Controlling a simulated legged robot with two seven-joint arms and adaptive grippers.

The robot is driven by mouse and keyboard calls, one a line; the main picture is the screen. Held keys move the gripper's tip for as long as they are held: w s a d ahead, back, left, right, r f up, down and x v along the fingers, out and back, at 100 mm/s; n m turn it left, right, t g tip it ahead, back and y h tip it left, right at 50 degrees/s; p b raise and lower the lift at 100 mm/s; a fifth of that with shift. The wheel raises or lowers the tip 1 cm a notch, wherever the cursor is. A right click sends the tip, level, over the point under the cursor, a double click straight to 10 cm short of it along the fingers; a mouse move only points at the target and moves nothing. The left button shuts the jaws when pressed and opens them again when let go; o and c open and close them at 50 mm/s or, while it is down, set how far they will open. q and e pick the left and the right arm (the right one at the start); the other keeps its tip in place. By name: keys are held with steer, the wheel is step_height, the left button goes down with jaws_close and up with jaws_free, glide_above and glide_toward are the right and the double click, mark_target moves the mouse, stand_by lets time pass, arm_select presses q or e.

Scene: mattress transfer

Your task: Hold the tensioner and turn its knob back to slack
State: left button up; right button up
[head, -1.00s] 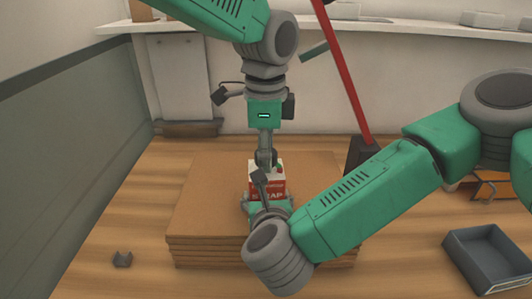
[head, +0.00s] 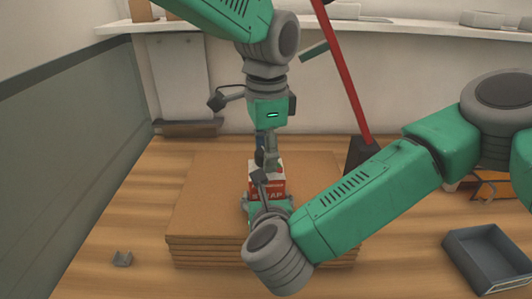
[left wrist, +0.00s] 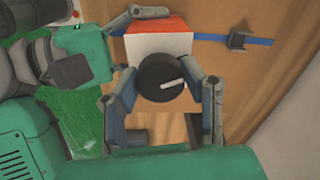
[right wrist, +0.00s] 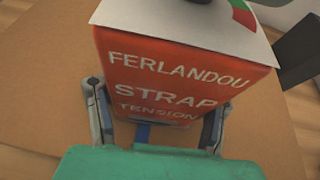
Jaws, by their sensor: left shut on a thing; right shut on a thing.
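The tensioner (head: 275,188) is a red box with a white top, standing on the cardboard stack. Its red face reads "FERLANDOU STRAP TENSION" in the right wrist view (right wrist: 170,85). My left gripper (left wrist: 164,80) comes from above, shut on the knob, one finger on each side. My right gripper (right wrist: 157,120) is shut on the tensioner's body, a finger on each side. A red and green dial (right wrist: 244,12) shows partly on the top.
A blue strap (left wrist: 258,41) crosses the cardboard stack (head: 205,200), with a grey clip (left wrist: 239,38) on it. A grey tray (head: 488,262) is at right. A red pole (head: 345,75) leans behind.

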arm_select(q)
steer(key=shift+w+r, duration=0.1)
steer(key=shift+w, duration=0.1)
steer(key=o, duration=1.1)
steer(key=shift+d, duration=0.1)
steer(key=shift+o, duration=0.3)
steer(key=shift+s, duration=0.1)
step_height(320, 180, up, 12)
steer(key=shift+s, duration=0.1)
